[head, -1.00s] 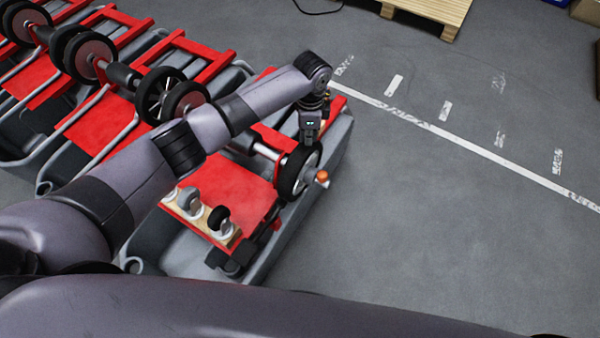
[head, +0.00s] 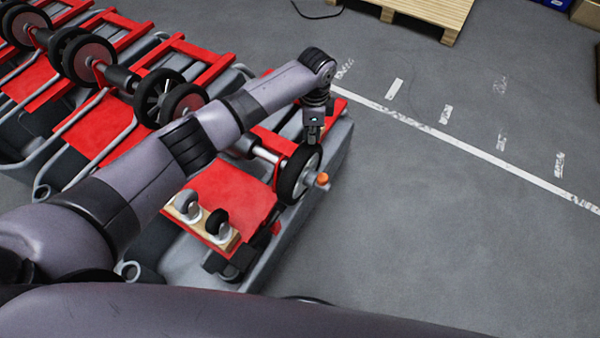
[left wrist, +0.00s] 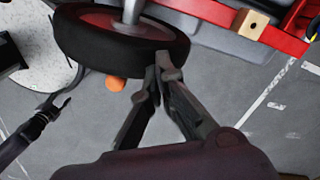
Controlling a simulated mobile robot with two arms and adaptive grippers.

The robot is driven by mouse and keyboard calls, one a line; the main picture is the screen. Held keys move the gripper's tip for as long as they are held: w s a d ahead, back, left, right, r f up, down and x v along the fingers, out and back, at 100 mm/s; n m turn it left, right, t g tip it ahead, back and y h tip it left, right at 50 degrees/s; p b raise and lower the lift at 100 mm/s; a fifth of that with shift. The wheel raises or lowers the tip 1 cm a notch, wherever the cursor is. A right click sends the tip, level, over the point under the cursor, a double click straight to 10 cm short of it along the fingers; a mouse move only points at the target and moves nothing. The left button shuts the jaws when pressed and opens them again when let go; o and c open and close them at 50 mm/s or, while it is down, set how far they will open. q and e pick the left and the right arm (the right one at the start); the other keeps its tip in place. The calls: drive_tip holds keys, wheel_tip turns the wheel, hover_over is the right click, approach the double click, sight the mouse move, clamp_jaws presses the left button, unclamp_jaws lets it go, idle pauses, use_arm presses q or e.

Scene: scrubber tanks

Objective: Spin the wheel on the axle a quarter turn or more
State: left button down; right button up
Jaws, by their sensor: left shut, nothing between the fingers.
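The wheel (head: 300,175), black-tyred with a pale rim, stands upright on the axle (head: 266,153) at the right end of the nearest red-topped tank. An orange tip (head: 322,178) shows on its outer side. My left gripper (head: 311,142) points down at the top of the tyre. In the left wrist view the wheel (left wrist: 120,48) and the orange tip (left wrist: 115,84) lie just beyond my shut, empty left fingers (left wrist: 162,75). The fingertips seem to touch the tyre's edge. My right gripper (left wrist: 59,103) shows small at the left there, its fingers apart, away from the wheel.
More tanks with wheels (head: 160,95) stand to the left. A pallet (head: 440,12) lies at the back. The floor (head: 450,230) to the right is clear.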

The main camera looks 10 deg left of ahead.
use_arm(q)
wheel_tip(320, 180, up, 6)
drive_tip(key=p, duration=0.4)
drive_tip(key=shift+w+d+f+p, duration=0.1)
drive_tip(key=shift+p, duration=0.3)
